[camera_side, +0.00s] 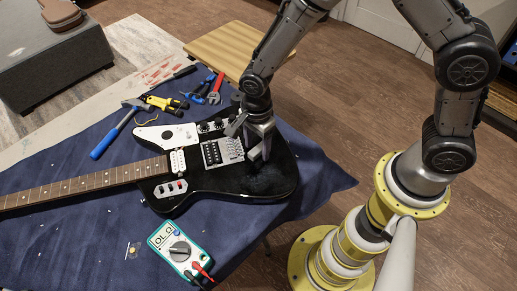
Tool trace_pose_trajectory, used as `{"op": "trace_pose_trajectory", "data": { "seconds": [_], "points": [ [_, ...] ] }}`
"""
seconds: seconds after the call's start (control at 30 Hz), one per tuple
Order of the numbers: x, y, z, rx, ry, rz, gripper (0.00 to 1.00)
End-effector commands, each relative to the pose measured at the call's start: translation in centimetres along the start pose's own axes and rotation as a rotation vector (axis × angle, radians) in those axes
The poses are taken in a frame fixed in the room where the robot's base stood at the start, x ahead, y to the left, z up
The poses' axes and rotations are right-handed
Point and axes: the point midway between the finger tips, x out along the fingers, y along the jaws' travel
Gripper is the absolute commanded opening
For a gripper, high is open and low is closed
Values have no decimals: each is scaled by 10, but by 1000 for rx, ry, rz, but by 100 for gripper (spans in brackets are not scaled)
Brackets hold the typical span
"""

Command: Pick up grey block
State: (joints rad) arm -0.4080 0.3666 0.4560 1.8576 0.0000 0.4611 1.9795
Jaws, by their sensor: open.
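My gripper (250,142) points down over the right part of the black guitar (262,183), beside the bridge. Its jaws are open, with one finger to the left and one to the right. A silver-grey rectangular bridge piece (222,151) is set on the guitar body just left of the gripper. No separate grey block can be told apart with certainty; a small one between or behind the fingers would be hidden. I cannot tell whether the fingertips touch the guitar.
The guitar lies on a blue cloth (90,225) over a table. A multimeter (180,249) lies in front. A hammer (116,130), pliers (166,103) and a red wrench (215,90) lie behind. A wooden board (228,48) is at the back.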

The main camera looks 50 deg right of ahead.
Motion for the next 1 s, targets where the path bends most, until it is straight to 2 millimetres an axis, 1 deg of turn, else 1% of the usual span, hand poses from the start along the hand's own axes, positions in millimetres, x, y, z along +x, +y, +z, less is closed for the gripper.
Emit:
{"op": "trace_pose_trajectory", "data": {
  "seconds": [0.17, 0.3, 0.47, 0.5, 0.53, 0.87, 1.0],
  "points": [
    [0, 0, 0, 0, 0, 0, 62],
    [0, 0, 0, 0, 0, 0, 37],
    [0, 0, 0, 0, 0, 0, 8],
    [0, 0, 0, 0, 0, 0, 1],
    [0, 0, 0, 0, 0, 0, 0],
    [-1, 0, 0, 0, 0, 0, 0],
    [-4, 0, 0, 0, -1, -2, 0]
  ]
}}
